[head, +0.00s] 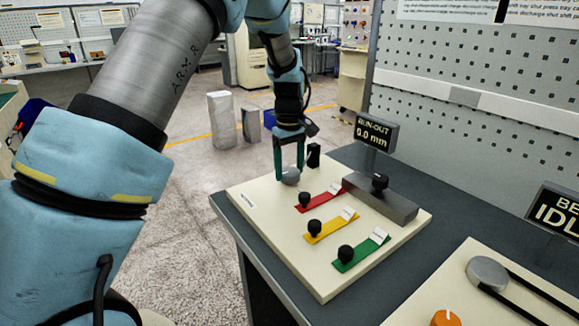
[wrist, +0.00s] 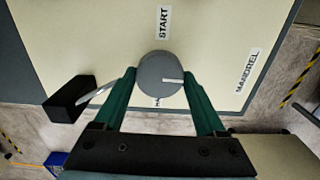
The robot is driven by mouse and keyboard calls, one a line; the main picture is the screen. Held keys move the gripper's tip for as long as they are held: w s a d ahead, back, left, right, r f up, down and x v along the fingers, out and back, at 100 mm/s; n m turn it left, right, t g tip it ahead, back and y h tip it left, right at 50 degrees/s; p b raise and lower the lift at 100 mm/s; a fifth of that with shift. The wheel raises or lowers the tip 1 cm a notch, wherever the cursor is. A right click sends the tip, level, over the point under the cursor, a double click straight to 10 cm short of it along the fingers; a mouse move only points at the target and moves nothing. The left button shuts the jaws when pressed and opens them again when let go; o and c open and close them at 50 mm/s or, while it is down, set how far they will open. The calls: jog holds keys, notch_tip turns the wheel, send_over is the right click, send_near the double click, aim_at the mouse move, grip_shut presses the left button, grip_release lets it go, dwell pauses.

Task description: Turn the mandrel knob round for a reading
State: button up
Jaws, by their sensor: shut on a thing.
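The mandrel knob (wrist: 158,72) is a round grey knob on a cream panel. A short white mark on its top points to the right in the wrist view, away from the START label (wrist: 164,22) above it. It also shows in the head view (head: 291,178), under my gripper (head: 290,158). The green fingers are shut on the knob, one on each side. A second label beneath the knob is partly covered. The RUN-OUT display (head: 373,134) reads 0.0 mm.
A small black block (wrist: 70,99) stands close to the left finger in the wrist view. Red (head: 320,197), yellow (head: 331,225) and green (head: 361,251) strips with black knobs lie on the panel. A grey bar (head: 381,201) sits behind. An IDLE sign (head: 556,213) stands right.

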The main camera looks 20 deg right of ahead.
aim_at(289, 171)
dwell(0.6)
jog(key=o, duration=1.3)
notch_tip(289, 171, up, 11)
jog(key=shift+f+b, duration=0.1)
jog(key=shift+b, duration=1)
